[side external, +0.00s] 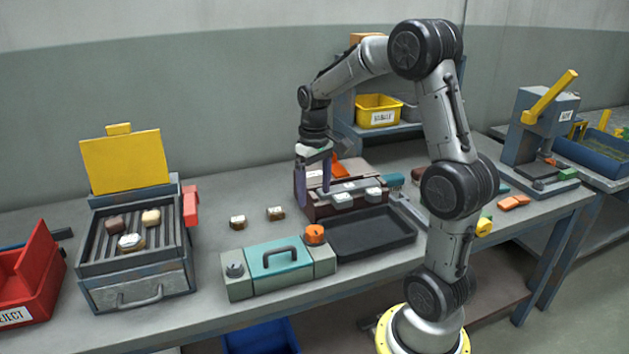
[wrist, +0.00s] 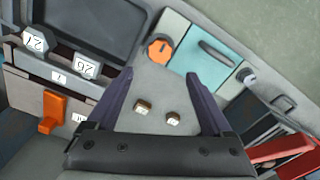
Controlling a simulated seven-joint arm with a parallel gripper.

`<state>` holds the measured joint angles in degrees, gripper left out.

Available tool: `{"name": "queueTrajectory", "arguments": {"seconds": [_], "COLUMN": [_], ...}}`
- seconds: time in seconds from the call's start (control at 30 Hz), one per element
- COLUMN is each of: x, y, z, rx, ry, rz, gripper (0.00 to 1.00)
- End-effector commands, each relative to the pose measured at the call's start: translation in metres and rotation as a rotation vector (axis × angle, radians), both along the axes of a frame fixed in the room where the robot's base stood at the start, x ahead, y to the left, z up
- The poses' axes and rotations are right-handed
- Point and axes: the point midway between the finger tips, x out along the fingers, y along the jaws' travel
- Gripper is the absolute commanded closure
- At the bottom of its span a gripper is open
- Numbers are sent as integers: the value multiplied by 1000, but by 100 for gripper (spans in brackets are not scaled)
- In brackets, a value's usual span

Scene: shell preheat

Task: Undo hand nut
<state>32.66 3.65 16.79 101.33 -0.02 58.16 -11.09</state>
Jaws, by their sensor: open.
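I cannot tell for sure which part is the hand nut. A round orange knob (side external: 315,234) sits on the right end of a box with a teal lid (side external: 262,262). A grey knob (side external: 235,270) sits on its left end. In the wrist view the orange knob (wrist: 160,50) lies beyond the left fingertip, and the grey knob (wrist: 247,75) is further right. My gripper (side external: 313,194) is open and empty, pointing down by the brown rack (side external: 316,209), behind the box.
Two small labelled blocks (side external: 238,222) (side external: 276,213) lie on the bench. Numbered grey pieces (side external: 374,194) sit on the rack, with a black tray (side external: 370,236) in front. A grill box with raised yellow lid (side external: 122,162) and a red reject bin (side external: 30,280) stand left.

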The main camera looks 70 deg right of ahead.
Motion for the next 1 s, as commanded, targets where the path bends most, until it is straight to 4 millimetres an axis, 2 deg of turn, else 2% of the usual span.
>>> {"name": "queueTrajectory", "arguments": {"seconds": [0.03,0.2,0.57,0.67,0.77,0.83,1.0], "x": [1,0,0,4,11,8,-26], "y": [-1,0,0,6,27,51,118], "z": [8,22,25,27,51,71,108], "rx": [-2,0,0,-5,-36,-58,-104], "ry": [-3,-1,-1,-8,-62,-106,-238], "rz": [0,0,1,20,79,137,276], "gripper": [15,15,15,15,15,15,15]}}
